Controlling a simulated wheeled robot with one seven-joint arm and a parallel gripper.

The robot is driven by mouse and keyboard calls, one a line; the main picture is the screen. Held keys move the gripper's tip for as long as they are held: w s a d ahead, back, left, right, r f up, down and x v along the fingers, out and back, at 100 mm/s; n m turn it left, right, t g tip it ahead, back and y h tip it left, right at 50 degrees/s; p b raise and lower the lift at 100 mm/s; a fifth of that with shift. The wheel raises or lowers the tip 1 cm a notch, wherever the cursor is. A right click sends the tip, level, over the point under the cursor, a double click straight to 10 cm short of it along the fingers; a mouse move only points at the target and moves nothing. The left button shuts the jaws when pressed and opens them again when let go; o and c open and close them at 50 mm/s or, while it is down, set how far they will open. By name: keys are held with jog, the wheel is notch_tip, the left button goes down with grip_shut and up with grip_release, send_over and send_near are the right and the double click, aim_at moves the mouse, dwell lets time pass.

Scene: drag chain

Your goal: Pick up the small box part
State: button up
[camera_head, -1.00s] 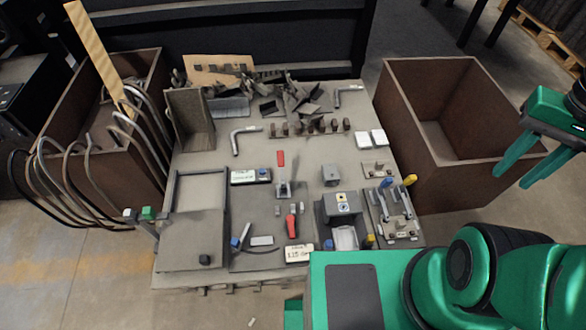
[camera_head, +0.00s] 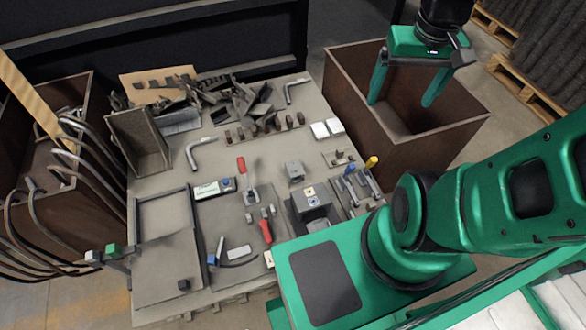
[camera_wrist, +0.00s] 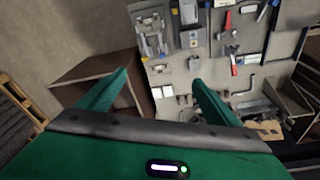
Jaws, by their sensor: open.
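A small grey box part (camera_head: 294,170) sits on the table (camera_head: 215,148), just behind a dark grey fixture block (camera_head: 312,201). It also seems to show as a small grey block in the wrist view (camera_wrist: 193,62), beyond my right-hand fingertip. My gripper (camera_head: 400,105) is open and empty, with its fingers pointing down over the brown bin at the right, well apart from the part. In the wrist view my gripper (camera_wrist: 160,77) shows two spread green fingers with nothing between them.
The open brown bin (camera_head: 455,128) stands right of the table. Blue and yellow handled clamps (camera_head: 358,180), white boxes (camera_head: 327,128) and a red-handled clamp (camera_head: 249,188) surround the part. A pile of dark pieces (camera_head: 235,100) lies at the back. Curved hoses hang at the left.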

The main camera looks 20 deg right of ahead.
jog(key=w+a+f+y, duration=0.1)
jog(key=w+a+f, duration=0.25)
jog(key=w, duration=0.45)
jog(key=w+a+f, duration=0.2)
jog(key=w+f, duration=0.2)
jog(key=w, duration=0.4)
notch_tip(320, 180, down, 8)
jog(key=w+d+m+g+y, duration=0.1)
jog(key=w+d+m+g, duration=0.1)
jog(key=w, duration=0.1)
jog(key=m+t+y, duration=0.3)
jog(key=m+y, duration=0.8)
jog(key=m, duration=0.3)
send_near(296, 167)
jog(key=shift+w+a, duration=0.25)
jog(key=shift+a, duration=0.05)
jog(key=x, duration=0.4)
jog(key=shift+a, duration=0.2)
jog(key=shift+f+x, duration=0.2)
jog(key=shift+x, duration=2.7)
jog(key=shift+s+d, duration=0.1)
jog(key=c, duration=1.3)
